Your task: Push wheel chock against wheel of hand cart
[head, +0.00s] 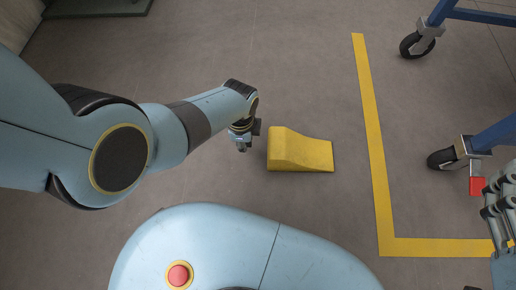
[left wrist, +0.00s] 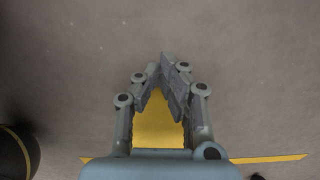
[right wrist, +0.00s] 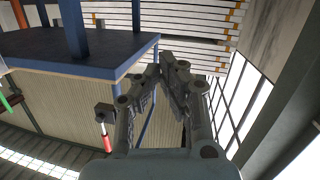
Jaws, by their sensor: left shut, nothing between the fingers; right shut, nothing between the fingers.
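A yellow wedge-shaped wheel chock (head: 305,156) lies on the floor. In the left wrist view, part of the chock (left wrist: 158,130) shows between and behind my fingers. My left gripper (head: 242,147) points down just left of the chock's tall end; whether they touch is unclear. In the left wrist view its fingers (left wrist: 161,70) are shut. The blue hand cart (head: 497,134) stands at the right, with black casters (head: 442,159) and (head: 417,44) showing. The chock is well apart from both. My right gripper (head: 503,205) is shut at the right edge, beside the near caster.
A yellow floor line (head: 370,120) runs between chock and cart and turns right at its near end (head: 430,247). A red part (head: 477,186) sits beside the near caster. Grey floor between chock and line is clear. The right wrist view shows a dark blue-edged deck (right wrist: 85,50).

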